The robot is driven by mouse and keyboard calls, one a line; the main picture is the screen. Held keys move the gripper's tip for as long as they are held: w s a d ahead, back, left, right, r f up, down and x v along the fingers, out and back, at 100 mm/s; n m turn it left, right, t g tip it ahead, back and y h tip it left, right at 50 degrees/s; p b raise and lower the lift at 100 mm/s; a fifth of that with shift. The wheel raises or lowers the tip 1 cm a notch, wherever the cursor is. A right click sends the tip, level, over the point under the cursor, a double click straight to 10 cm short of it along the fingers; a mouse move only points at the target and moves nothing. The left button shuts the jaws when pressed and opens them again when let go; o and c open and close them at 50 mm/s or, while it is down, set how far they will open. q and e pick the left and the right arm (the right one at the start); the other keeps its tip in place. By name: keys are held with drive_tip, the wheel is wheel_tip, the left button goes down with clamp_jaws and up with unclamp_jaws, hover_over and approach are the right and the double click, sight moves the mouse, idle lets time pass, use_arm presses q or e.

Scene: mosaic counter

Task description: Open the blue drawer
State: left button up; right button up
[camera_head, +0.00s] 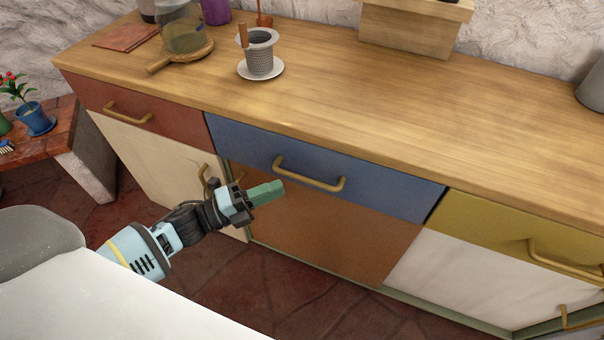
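The blue drawer (380,188) is in the middle of the counter front, just under the wooden top. It sits flush with its neighbours and looks closed. Its brass bar handle (309,180) runs across its front, left of the middle. My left gripper (268,193) is in front of the orange-brown panel, a little left of and below the handle. It points right, and I see no contact with the handle. Its green fingers appear together, but the angle hides whether there is a gap. My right gripper is not in view.
A red drawer (150,117) is to the left and a yellow drawer (490,232) to the right. A cup on a saucer (261,70) and a wooden board (190,57) stand on the counter (400,110). A bench with a flower pot (36,121) is at the far left.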

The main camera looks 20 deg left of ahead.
sight(304, 178)
use_arm(q)
drive_tip(key=shift+p+x, duration=0.3)
drive_tip(key=shift+x, duration=3.55)
clamp_jaws()
